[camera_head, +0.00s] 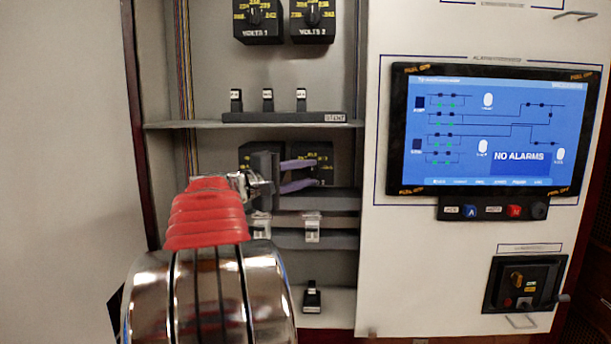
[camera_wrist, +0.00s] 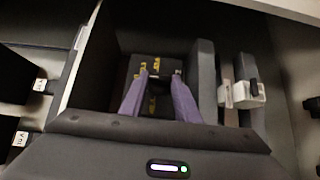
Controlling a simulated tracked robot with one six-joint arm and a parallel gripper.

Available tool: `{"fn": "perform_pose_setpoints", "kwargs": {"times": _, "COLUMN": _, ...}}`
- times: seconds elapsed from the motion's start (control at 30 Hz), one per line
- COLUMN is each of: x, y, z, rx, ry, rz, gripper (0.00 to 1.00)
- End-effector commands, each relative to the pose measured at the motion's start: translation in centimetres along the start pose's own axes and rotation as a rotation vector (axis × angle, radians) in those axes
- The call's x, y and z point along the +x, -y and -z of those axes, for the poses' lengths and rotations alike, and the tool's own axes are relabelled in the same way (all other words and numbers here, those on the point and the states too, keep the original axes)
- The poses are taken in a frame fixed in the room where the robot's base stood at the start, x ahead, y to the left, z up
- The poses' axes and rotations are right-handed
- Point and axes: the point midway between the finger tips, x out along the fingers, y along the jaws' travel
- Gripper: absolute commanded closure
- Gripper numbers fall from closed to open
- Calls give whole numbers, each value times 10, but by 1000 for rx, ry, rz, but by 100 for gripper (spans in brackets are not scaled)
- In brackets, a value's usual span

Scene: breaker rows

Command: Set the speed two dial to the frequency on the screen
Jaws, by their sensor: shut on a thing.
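The speed two dial (camera_head: 326,172) is the right one of two dark dials with yellow markings on the lower shelf. My gripper (camera_head: 314,174) reaches it from the left and covers most of its face. In the wrist view the dial (camera_wrist: 158,84) shows between the two purple fingers of my gripper (camera_wrist: 162,74). The fingers are shut on its knob, which is mostly hidden, so its setting cannot be read. The screen (camera_head: 470,130) on the right panel is blue with a line diagram and reads NO ALARMS. Its small figures are too blurred to read.
The neighbouring dial (camera_head: 252,150) is partly hidden behind my gripper. The VOLTS 1 (camera_head: 258,20) and VOLTS 2 (camera_head: 313,20) dials sit above. Several small breaker switches (camera_head: 267,97) stand between. White switches (camera_head: 312,226) are just below. A shelf edge (camera_head: 190,125) runs above my arm.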

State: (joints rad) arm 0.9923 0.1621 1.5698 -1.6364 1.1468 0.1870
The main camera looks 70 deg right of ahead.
Motion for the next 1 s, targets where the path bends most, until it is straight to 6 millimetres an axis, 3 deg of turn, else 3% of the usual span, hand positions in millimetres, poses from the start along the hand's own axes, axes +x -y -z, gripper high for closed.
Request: {"fn": "perform_pose_setpoints", "kwargs": {"times": 1.0, "x": 4, "y": -8, "z": -4, "rx": 425, "ry": 7, "rz": 433, "gripper": 93}}
